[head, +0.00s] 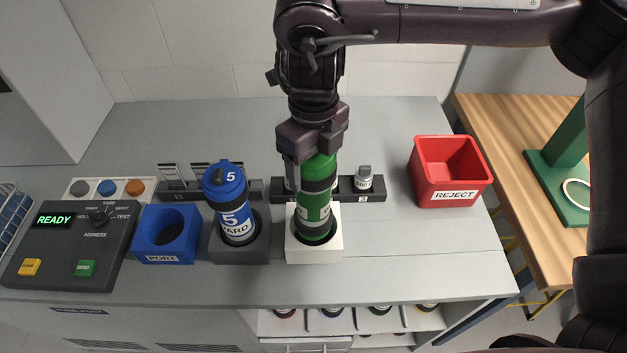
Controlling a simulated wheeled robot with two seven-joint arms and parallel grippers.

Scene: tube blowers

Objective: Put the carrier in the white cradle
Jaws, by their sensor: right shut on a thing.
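The green carrier (314,210) with black bands stands upright with its lower end in the white cradle (314,254). My right gripper (312,158) comes down from above and is shut on the upper part of the green carrier. The gripper hides part of the carrier's top. I cannot tell whether the carrier's bottom touches the cradle floor. My left gripper is not in view.
A blue carrier (232,205) stands tilted in a dark grey cradle (240,252) to the left. An empty blue cradle (166,255), a control panel (68,245) reading READY and a red REJECT bin (450,185) share the counter. A dark rack (372,192) stands behind.

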